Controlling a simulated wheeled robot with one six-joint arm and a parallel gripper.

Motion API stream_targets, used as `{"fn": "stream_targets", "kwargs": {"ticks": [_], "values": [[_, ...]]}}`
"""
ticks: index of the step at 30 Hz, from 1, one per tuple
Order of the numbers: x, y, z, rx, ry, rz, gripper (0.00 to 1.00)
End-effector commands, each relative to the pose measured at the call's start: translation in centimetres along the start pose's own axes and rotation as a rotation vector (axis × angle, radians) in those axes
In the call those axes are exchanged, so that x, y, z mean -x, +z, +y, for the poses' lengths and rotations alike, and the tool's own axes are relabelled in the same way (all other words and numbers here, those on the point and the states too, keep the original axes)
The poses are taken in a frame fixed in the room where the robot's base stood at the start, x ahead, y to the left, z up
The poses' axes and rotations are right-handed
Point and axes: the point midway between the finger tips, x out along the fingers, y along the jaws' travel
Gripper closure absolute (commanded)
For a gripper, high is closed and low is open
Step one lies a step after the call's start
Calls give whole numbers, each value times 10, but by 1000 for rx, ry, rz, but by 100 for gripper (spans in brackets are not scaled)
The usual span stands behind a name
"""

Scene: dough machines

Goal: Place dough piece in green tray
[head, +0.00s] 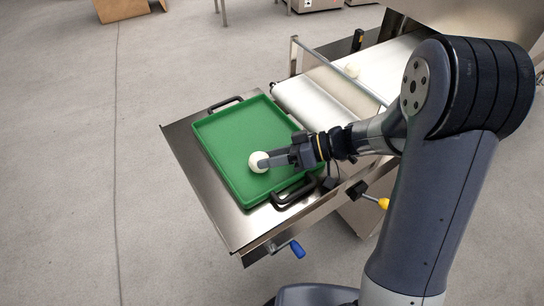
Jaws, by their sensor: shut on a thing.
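A round, pale dough piece (257,161) is held at the tips of my gripper (262,162). My gripper is shut on it, and both appear over the inside of the green tray (218,128), right of its middle. I cannot tell whether the dough touches the tray floor. The green tray has black handles at two ends and lies on a metal shelf. No other dough shows in the tray.
The metal shelf (190,158) shows bare at the left and front of the tray. A clear guard (340,75) stands along the belt. A blue knob (297,249) and a yellow knob (384,204) stick out below. The floor at left is clear.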

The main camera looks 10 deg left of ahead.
Motion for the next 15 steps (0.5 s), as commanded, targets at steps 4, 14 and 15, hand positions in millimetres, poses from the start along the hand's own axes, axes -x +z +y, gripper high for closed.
{"fn": "stream_targets", "kwargs": {"ticks": [4,14,15], "values": [[-1,2,1,-2,-1,0,83],[-1,2,1,0,0,0,50],[-1,2,1,0,0,0,50]]}}
